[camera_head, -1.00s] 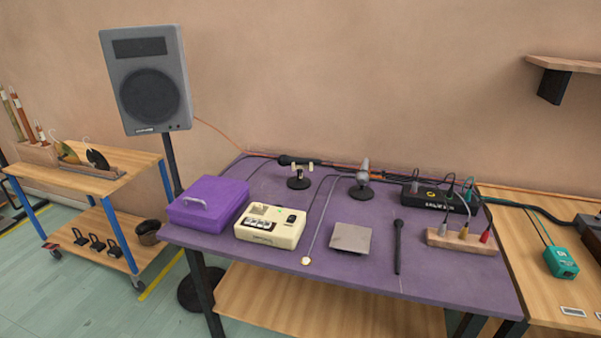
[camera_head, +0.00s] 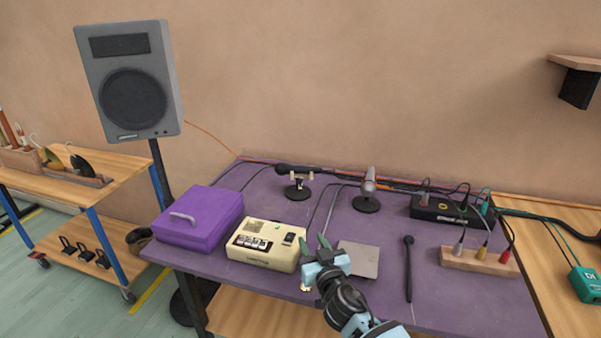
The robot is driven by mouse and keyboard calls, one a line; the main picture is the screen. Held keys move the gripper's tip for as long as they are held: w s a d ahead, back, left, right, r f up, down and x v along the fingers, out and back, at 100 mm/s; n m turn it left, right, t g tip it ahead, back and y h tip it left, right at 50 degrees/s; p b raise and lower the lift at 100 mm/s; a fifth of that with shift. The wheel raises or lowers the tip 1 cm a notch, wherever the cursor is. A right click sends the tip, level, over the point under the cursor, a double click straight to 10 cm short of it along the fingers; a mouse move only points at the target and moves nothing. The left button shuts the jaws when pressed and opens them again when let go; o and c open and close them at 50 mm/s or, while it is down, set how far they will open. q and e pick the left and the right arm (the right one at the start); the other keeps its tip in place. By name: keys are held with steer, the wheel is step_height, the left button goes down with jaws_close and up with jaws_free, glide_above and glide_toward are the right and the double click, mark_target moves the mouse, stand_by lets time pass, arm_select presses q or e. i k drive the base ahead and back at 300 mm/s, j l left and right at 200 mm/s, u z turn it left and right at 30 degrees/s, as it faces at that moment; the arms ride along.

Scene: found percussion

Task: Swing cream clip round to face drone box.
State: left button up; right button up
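A small cream clip (camera_head: 301,176) sits on top of a short stand with a round black base (camera_head: 297,192), at the back of the purple table. A black microphone (camera_head: 286,169) lies behind it. A cream box with keys and a dark switch (camera_head: 267,244) stands nearer the front, left of my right gripper; its lettering is too small to read, so I cannot tell if it is the drone box. My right gripper (camera_head: 314,243) is open and empty, its greenish fingertips above the table just right of the cream box, apart from the clip. My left gripper is out of view.
A purple case (camera_head: 199,220) stands left of the cream box. A grey square plate (camera_head: 359,260) lies beside my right gripper. A silver microphone on a stand (camera_head: 368,190), a dark stick (camera_head: 408,267), a black cabled box (camera_head: 440,210) and a wooden plug block (camera_head: 478,261) are farther right.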

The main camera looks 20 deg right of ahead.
mark_target(311, 175)
steer(key=i+l, duration=0.25)
steer(key=i, duration=0.25)
steer(key=i+l, duration=0.25)
steer(key=i, duration=0.25)
steer(key=k, duration=0.2)
